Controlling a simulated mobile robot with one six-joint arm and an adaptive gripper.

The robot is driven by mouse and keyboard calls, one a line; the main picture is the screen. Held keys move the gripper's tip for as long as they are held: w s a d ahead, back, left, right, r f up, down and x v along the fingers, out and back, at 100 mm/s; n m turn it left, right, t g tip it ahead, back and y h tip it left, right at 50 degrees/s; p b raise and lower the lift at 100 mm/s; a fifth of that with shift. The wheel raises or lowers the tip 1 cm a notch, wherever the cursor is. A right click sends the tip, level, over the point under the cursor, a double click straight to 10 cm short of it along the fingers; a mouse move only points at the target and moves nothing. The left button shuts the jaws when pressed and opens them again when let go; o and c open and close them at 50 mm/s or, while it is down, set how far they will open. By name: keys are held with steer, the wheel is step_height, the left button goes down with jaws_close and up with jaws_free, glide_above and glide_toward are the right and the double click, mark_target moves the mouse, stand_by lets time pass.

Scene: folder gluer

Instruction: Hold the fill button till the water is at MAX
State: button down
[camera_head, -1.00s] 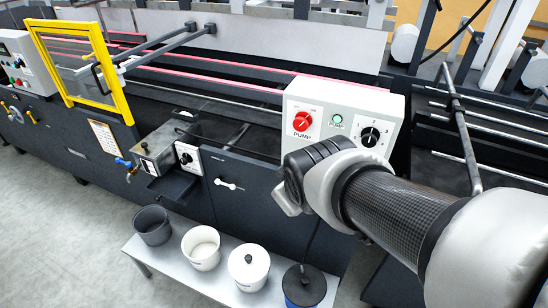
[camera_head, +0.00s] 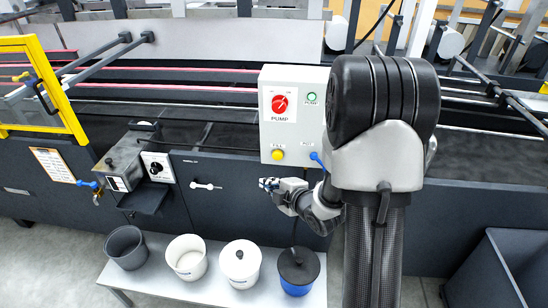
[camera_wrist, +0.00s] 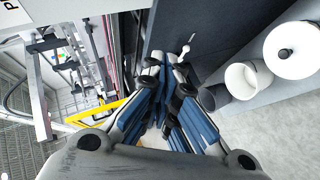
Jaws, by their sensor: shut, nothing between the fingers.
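The yellow button (camera_head: 277,155), with a small label above it that seems to read FILL, sits low on the front of the light grey pump box (camera_head: 268,130). My gripper (camera_head: 266,184) is below and slightly left of the button, apart from it. It points left, in front of the dark machine panel. In the wrist view the blue-padded fingers (camera_wrist: 164,72) are shut with nothing between them. No water level or MAX mark can be made out in any view.
The box also carries a red pump knob (camera_head: 280,102), a green lamp (camera_head: 311,98) and a blue fitting (camera_head: 317,159), close to my arm. Below, several pots stand on a grey bench (camera_head: 213,290). A dark bin (camera_head: 490,270) stands at lower right.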

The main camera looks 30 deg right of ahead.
mark_target(275, 160)
steer(key=shift+d, duration=0.1)
stand_by(0.3)
steer(key=w+d+p, duration=0.2)
steer(key=w+d, duration=0.2)
steer(key=w, duration=0.3)
steer(key=shift+w+d, duration=0.15)
steer(key=shift+d, duration=0.25)
stand_by(1.2)
steer(key=shift+w+d, duration=0.25)
steer(key=shift+w, duration=0.1)
steer(key=shift+w+d+b, duration=0.3)
steer(key=shift+w, duration=0.15)
stand_by(4.5)
